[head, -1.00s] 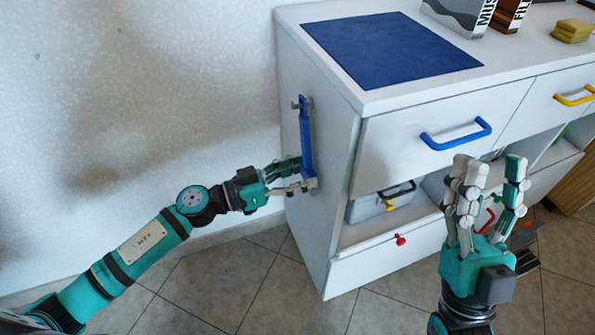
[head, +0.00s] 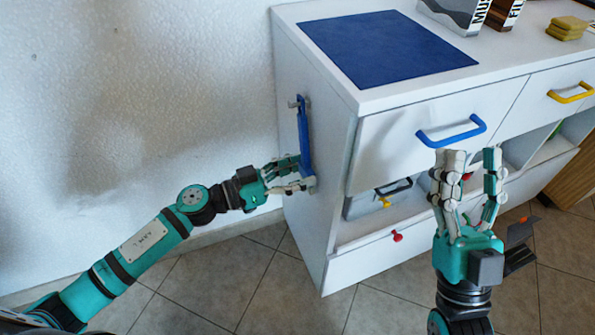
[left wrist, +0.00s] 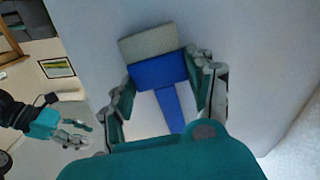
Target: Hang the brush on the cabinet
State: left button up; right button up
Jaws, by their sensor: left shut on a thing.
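The brush has a blue handle (head: 304,128) and stands about upright along the left side wall of the white cabinet (head: 335,130). Its handle end is up, close to a small grey hook (head: 296,103) on that wall; I cannot tell whether it hangs on it. My left gripper (head: 305,173) is shut on the brush's lower end. The left wrist view shows the pale grey bristle head (left wrist: 147,43) and blue body (left wrist: 158,72) between the fingers. My right gripper (head: 468,160) is open and empty before the cabinet front.
The drawers have a blue handle (head: 451,132) and a yellow handle (head: 571,93). A grey bin (head: 370,203) stands in the open shelf. The tiled floor left of the cabinet is clear.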

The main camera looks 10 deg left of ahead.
pick_arm(q)
jog(key=o, duration=1.2)
jog(key=v, duration=1.2)
